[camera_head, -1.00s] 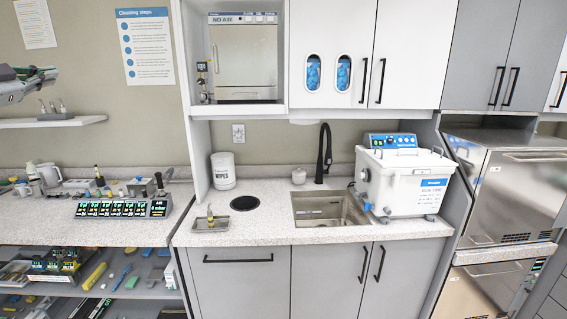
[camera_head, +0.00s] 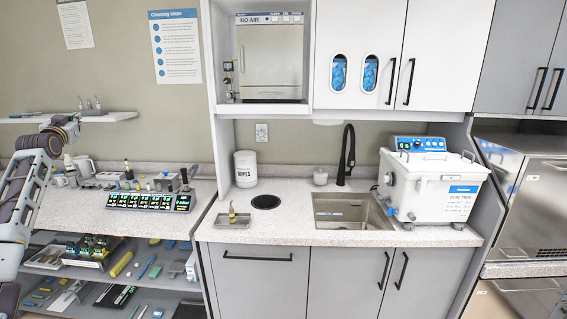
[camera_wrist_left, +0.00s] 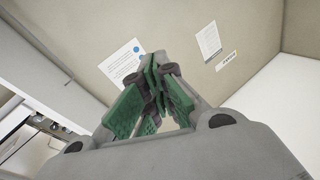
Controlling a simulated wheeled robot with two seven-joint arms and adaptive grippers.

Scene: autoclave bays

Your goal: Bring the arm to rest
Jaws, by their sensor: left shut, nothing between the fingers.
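My left arm (camera_head: 30,185) rises along the left edge of the head view, in front of the left counter, with its bent joint near the shelf. I cannot make out its gripper clearly there. In the left wrist view my left gripper (camera_wrist_left: 158,75) has its green-padded fingers drawn together with nothing held. Beyond the fingers are a beige wall and posted sheets. My right gripper is not in view.
The left counter (camera_head: 85,210) holds mugs, small tools and a lit display panel (camera_head: 150,202). A wall shelf (camera_head: 105,117) is above it. A sink (camera_head: 350,212), a wipes tub (camera_head: 245,168) and a white bath unit (camera_head: 435,190) stand to the right.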

